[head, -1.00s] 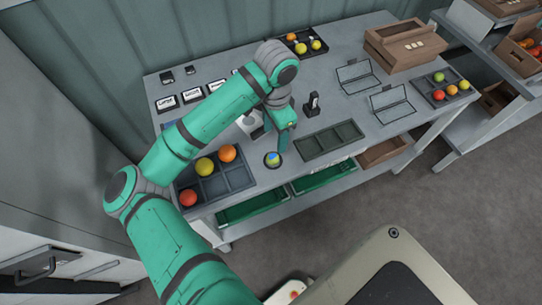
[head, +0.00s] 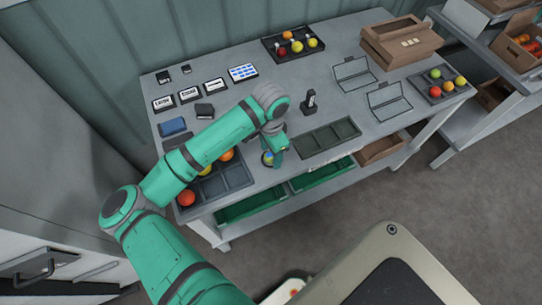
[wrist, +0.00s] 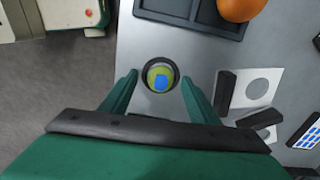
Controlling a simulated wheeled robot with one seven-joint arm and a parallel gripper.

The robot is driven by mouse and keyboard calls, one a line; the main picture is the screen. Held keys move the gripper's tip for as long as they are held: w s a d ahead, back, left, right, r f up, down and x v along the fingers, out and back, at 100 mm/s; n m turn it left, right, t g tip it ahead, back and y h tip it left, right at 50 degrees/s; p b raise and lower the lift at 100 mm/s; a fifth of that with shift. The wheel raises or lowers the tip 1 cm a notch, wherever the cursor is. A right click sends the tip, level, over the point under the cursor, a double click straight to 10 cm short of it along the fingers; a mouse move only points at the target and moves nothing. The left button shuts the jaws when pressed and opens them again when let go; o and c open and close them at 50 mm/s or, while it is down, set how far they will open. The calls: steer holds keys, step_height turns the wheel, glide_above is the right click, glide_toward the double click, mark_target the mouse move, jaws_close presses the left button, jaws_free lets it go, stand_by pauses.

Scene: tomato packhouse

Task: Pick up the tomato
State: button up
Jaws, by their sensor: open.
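A yellow-green tomato (wrist: 161,74) with a blue patch on top sits in a dark round holder (wrist: 146,87) near the table's front edge. In the head view the tomato (head: 267,158) is partly hidden by my gripper (head: 274,158). In the wrist view my gripper (wrist: 159,78) is open, with one finger on each side of the holder and tomato. Gaps show between the fingers and the holder. I cannot tell how high the fingertips are above the table.
A dark compartment tray (head: 238,176) with orange, yellow and red tomatoes lies just left of the holder. An empty dark tray (head: 325,138) lies to its right. A small black upright device (head: 310,102) stands behind. Label cards (head: 189,95) lie at the back left.

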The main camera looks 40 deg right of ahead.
steer(key=c, duration=0.8)
steer(key=shift+c, duration=0.2)
steer(key=shift+r, duration=0.1)
